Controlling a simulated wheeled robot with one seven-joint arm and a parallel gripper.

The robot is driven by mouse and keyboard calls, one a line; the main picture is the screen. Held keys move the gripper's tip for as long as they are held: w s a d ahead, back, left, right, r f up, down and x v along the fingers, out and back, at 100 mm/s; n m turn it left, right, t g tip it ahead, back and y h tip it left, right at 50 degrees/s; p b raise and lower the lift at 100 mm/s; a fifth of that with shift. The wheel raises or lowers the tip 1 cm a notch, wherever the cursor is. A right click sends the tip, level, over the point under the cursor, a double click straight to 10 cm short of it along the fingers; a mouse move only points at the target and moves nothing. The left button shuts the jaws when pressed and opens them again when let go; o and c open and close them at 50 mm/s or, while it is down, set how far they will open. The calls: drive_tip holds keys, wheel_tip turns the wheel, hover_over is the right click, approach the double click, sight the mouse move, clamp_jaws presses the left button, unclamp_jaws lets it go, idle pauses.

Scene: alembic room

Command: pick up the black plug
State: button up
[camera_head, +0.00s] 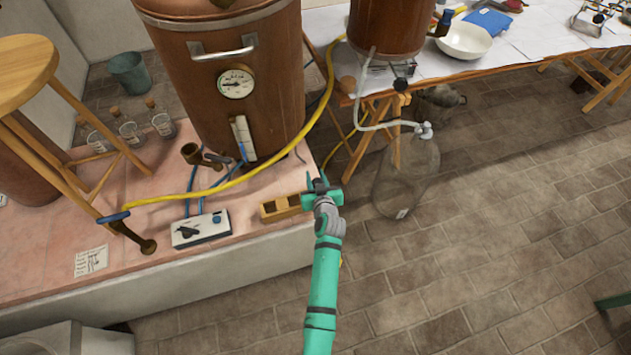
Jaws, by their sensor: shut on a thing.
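My teal gripper (316,181) is above the right edge of the pink tiled ledge (150,205), just right of a small wooden box (282,206). Its fingers point away from the camera. A small dark thing, which looks like the black plug (319,185), shows between the fingers, and my gripper is shut on it. The thing is tiny here and partly hidden by my gripper. I cannot tell how far it is above the ledge.
A large copper vessel (275,75) with a gauge stands behind my gripper. A yellow hose (250,180) crosses nearby. A control box (201,230) is at left. A big glass bottle (405,175) stands on the floor at right. The floor at lower right is mostly clear.

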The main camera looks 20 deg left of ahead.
sight(315, 181)
drive_tip(key=s+r, duration=0.2)
drive_tip(key=r, duration=0.1)
drive_tip(key=s+d+r, duration=0.1)
drive_tip(key=s+r, duration=0.2)
drive_tip(key=shift+d, duration=0.15)
drive_tip(key=a+v, duration=0.1)
drive_tip(key=v, duration=0.8)
drive_tip(key=shift+s+a, duration=0.35)
drive_tip(key=shift+s, duration=0.2)
drive_tip(key=shift+r, duration=0.1)
